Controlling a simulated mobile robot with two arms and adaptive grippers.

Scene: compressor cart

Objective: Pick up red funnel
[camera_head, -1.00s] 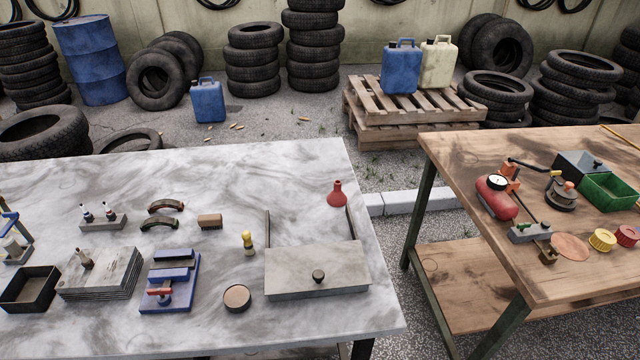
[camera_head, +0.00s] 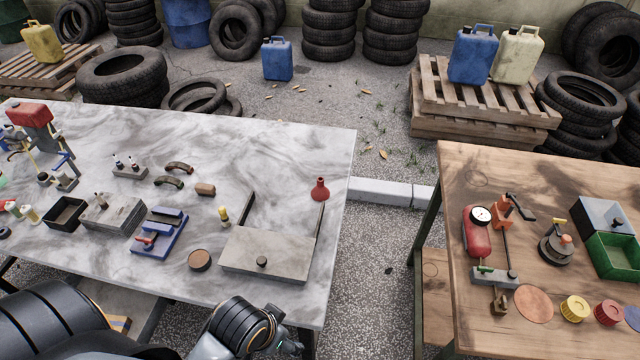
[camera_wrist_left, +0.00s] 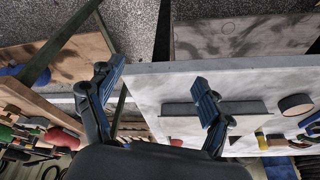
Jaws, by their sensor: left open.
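The red funnel (camera_head: 320,190) stands upright, wide end down, near the right edge of the marble-patterned table (camera_head: 300,138) in the head view. In the left wrist view a small red patch at the edge of my gripper's palm may be it, mostly hidden. My left arm (camera_head: 240,325) comes in at the bottom of the head view, by the table's front edge; its fingers are not clear there. My right gripper is not in view.
A brush (camera_head: 223,216), a round tin (camera_head: 200,260) and a blue fixture (camera_head: 160,233) lie left. A wooden table (camera_head: 460,190) stands right, across a gap.

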